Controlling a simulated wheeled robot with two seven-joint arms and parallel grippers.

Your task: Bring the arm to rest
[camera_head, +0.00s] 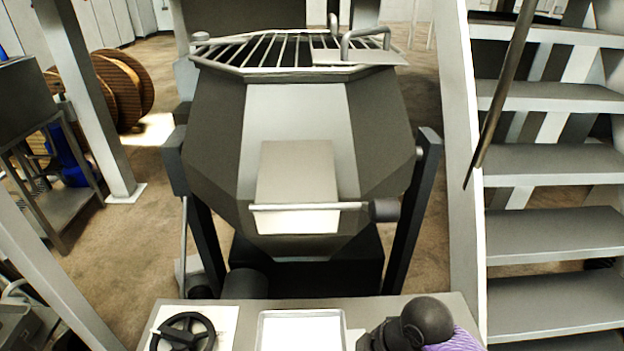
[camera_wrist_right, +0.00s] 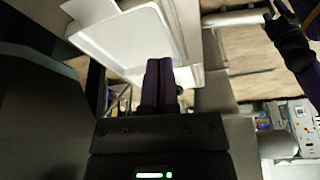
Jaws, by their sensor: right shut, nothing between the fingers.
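My right gripper (camera_wrist_right: 160,68) shows in the right wrist view, its two dark purple fingers pressed together with nothing between them. The fingertips point towards a white tray (camera_wrist_right: 118,38); I cannot tell whether they touch it. In the head view, a dark rounded part of my right arm with a purple section shows at the bottom right, in front of the machine's bench. The fingers of my right gripper are hidden there. My left gripper is not seen in the head view.
A large dark tilted hopper (camera_head: 205,135) with a barred top (camera_head: 275,52) stands ahead. A black handwheel (camera_head: 182,333) and a white tray (camera_head: 300,333) lie on the bench below it. Metal stairs (camera_head: 553,236) rise at the right. Wooden spools (camera_head: 118,90) stand at the back left.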

